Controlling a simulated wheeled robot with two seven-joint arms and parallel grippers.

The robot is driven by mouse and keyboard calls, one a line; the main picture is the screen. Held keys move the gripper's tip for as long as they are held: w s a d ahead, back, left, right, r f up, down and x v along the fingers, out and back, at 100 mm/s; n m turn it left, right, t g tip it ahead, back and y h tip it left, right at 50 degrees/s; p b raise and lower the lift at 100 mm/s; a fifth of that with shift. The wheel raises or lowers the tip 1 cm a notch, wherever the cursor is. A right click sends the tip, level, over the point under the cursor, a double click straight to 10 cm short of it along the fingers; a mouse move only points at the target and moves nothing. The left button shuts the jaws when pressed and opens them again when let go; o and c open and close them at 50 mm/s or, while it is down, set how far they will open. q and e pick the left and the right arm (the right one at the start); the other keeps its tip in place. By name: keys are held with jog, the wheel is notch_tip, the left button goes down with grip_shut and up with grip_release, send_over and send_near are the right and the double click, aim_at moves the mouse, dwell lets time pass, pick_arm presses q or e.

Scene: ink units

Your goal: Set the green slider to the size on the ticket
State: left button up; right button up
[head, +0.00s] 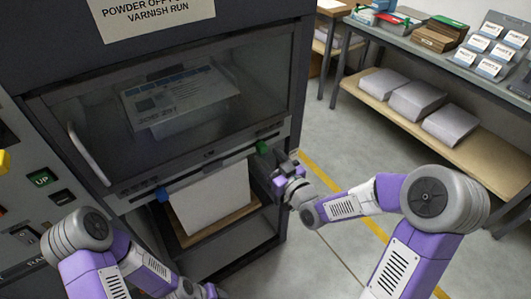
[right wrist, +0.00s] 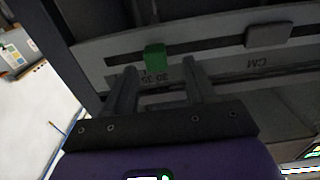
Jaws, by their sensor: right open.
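The green slider (head: 262,147) sits near the right end of the rail under the machine's window. In the right wrist view the green slider (right wrist: 155,56) stands in a dark slot above printed scale marks, upside down in that view. My right gripper (head: 283,172) is open just below and right of it; in the right wrist view its fingers (right wrist: 158,68) lie either side of the slider's line, with no grip seen. A blue slider (head: 161,194) is at the rail's left part. My left gripper (head: 207,292) is partly cut off at the bottom edge. I cannot identify a ticket or read its size.
A printed sheet (head: 180,98) shows behind the window, beside a door handle (head: 90,155). White paper (head: 212,197) stands in the bay below the rail. A grey block (right wrist: 268,36) sits along the rail. A bench (head: 395,47) with cards and boxes stands right; open floor lies between.

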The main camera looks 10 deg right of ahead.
jog(key=v, duration=0.5)
jog(key=shift+w+a+f, duration=0.1)
dwell(0.3)
notch_tip(320, 180, down, 10)
jog(key=a+m+g+h+p, duration=0.1)
jog(key=m+g+p, duration=0.1)
jog(key=m+g, duration=0.15)
jog(key=s+a+f+m+g+p, duration=0.1)
jog(key=s+a+f+g+p, duration=0.1)
jog(key=s+f+g, duration=0.4)
jog(key=s+a+f+m+g+h+p, duration=0.1)
jog(key=s+a+f+m+g+p, duration=0.1)
jog(key=s+f+g, duration=0.5)
jog(key=s+a+f, duration=0.1)
jog(key=s+f, duration=0.5)
jog(key=s, duration=0.1)
jog(key=shift+s+f, duration=0.2)
